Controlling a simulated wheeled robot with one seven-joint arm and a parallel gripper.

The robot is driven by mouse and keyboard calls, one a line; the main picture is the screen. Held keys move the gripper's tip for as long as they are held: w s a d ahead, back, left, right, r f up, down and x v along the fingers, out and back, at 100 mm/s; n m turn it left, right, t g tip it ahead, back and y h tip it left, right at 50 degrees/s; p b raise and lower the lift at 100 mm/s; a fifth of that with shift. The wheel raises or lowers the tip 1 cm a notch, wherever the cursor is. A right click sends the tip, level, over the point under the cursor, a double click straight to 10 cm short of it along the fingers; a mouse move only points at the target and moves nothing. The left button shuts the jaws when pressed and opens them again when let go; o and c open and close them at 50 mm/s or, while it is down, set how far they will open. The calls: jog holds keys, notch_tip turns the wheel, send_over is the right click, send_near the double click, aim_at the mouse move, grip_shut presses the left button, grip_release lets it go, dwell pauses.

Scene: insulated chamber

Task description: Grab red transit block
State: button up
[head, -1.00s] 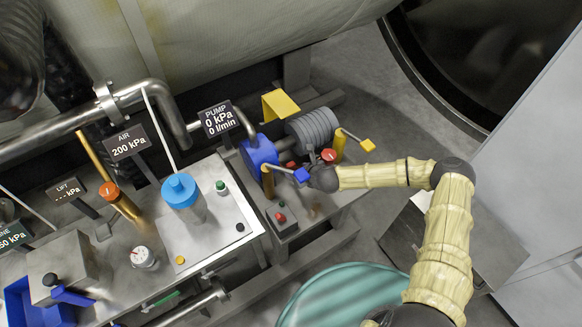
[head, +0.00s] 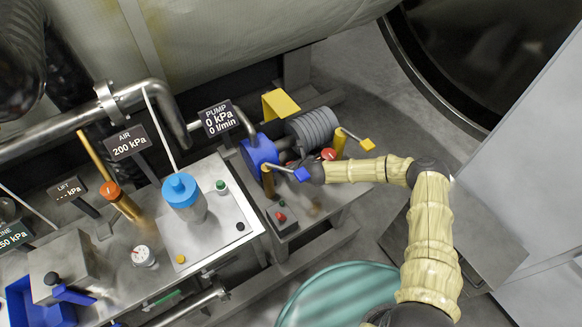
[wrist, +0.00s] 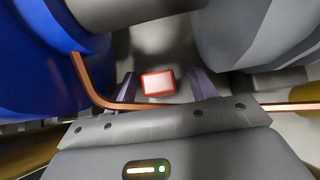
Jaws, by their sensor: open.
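The red transit block (wrist: 158,83) shows in the wrist view as a small box with red edges and a pale face. It lies between the two spread purple-grey fingers of my gripper (wrist: 163,80), with visible gaps on both sides. My gripper is open and holds nothing. In the head view my gripper (head: 312,171) is down by the gap between the blue pump (head: 259,152) and the grey ribbed motor (head: 313,128). I cannot make out the block or the fingertips in that view.
Blue-tipped (head: 301,174) and yellow-tipped (head: 367,145) levers and a red knob (head: 328,154) stand close to my wrist. The bench's steel plate (head: 222,235) is to the left.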

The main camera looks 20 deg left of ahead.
dwell(0.5)
jog(key=c, duration=1)
jog(key=shift+c, duration=0.3)
jog(key=shift+r, duration=0.15)
